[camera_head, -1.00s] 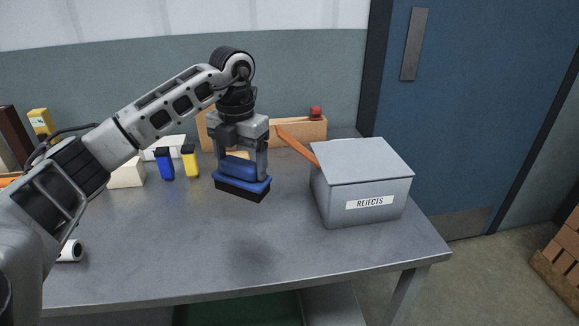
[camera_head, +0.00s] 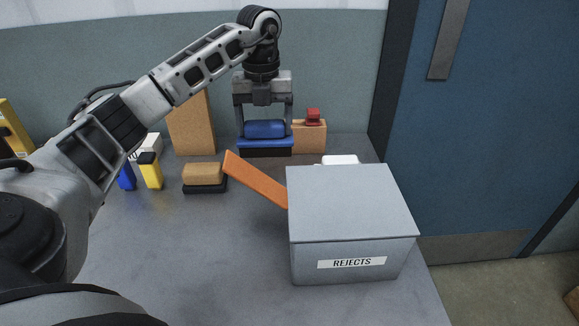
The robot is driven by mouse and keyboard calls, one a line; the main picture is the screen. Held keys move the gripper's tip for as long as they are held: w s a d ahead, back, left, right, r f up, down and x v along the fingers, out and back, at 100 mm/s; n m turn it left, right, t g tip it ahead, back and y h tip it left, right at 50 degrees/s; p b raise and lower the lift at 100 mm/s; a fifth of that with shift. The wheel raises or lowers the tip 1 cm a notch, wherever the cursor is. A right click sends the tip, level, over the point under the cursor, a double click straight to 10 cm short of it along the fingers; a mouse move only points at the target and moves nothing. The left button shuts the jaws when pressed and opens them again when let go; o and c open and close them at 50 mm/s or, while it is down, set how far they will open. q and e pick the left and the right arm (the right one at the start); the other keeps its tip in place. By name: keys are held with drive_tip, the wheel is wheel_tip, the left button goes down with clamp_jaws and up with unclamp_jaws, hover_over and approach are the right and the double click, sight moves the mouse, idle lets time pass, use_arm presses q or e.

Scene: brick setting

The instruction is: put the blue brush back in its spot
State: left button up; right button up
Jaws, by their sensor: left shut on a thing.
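The blue brush (camera_head: 265,129), a blue body over a dark blue and black base, is level in my left gripper (camera_head: 265,122), whose two fingers are shut on its ends. It is at the back of the table, in front of a wooden stand (camera_head: 190,122). The stand's tall board shows to the left of the brush and a lower wooden part (camera_head: 309,137) with a red object (camera_head: 313,117) on top shows to its right. The gripper and brush hide the middle. I cannot tell whether the brush touches anything below. My right gripper is not in view.
A grey REJECTS box (camera_head: 352,205) stands at the right front, an orange bar (camera_head: 255,180) leaning out from it. A tan block with a black base (camera_head: 203,175) lies left of the bar. Yellow (camera_head: 150,170) and blue (camera_head: 126,173) items stand farther left. A white object (camera_head: 340,160) is behind the box.

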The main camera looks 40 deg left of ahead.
sight(264, 144)
use_arm(q)
drive_tip(key=f, duration=0.5)
drive_tip(key=shift+s, duration=0.2)
drive_tip(key=shift+f, duration=2.3)
drive_tip(key=shift+f, duration=0.15)
drive_tip(key=o, duration=0.9)
drive_tip(key=shift+o, duration=0.2)
wheel_tip(264, 144, up, 12)
drive_tip(key=shift+r, duration=0.15)
